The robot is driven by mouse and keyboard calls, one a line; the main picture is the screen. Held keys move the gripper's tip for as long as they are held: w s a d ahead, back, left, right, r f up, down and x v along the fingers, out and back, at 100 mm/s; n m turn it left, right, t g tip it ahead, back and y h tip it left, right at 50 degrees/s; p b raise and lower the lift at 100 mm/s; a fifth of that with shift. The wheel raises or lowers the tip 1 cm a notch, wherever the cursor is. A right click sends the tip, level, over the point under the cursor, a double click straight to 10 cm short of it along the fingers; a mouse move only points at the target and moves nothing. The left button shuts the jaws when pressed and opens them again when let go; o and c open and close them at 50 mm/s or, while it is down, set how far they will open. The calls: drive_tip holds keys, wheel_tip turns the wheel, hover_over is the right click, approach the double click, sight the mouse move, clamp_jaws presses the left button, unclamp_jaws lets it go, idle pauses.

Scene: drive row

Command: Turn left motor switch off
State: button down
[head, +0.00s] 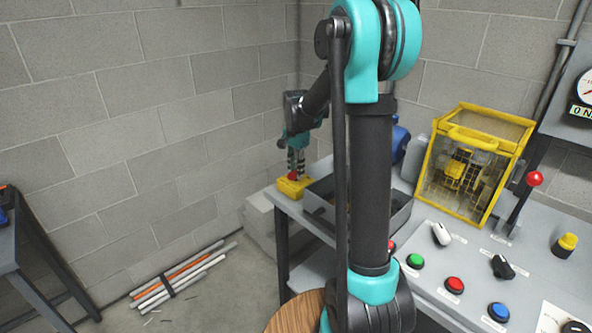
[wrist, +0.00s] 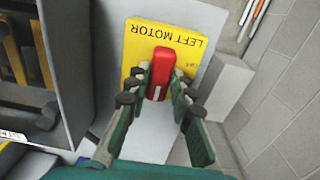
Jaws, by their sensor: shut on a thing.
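The left motor switch is a yellow box (wrist: 138,38) marked LEFT MOTOR with a long red knob (wrist: 161,66) on top. The lettering is upside down in the wrist view. A white mark shows at the knob's near end; small print beside the knob is too small to read surely. My gripper (wrist: 157,84) has its fingers on both sides of the red knob and is shut on it. In the head view the yellow box (head: 296,190) sits at the bench's far left corner, with my gripper (head: 295,168) pointing down at its red knob (head: 292,177).
A grey tray (head: 400,216) with tools stands right beside the switch; its wall (wrist: 72,75) is close in the wrist view. A yellow-framed guard (head: 427,165) and a panel with several buttons and knobs lie further right. Pipes (head: 180,275) lie on the floor by the block wall.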

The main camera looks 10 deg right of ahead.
drive_tip(key=shift+n, duration=0.4)
drive_tip(key=n, duration=0.3)
drive_tip(key=shift+n, duration=0.4)
drive_tip(key=n, duration=0.4)
drive_tip(key=shift+n, duration=0.3)
drive_tip(key=n, duration=0.4)
drive_tip(key=shift+n, duration=2.3)
drive_tip(key=c, duration=1.3)
unclamp_jaws()
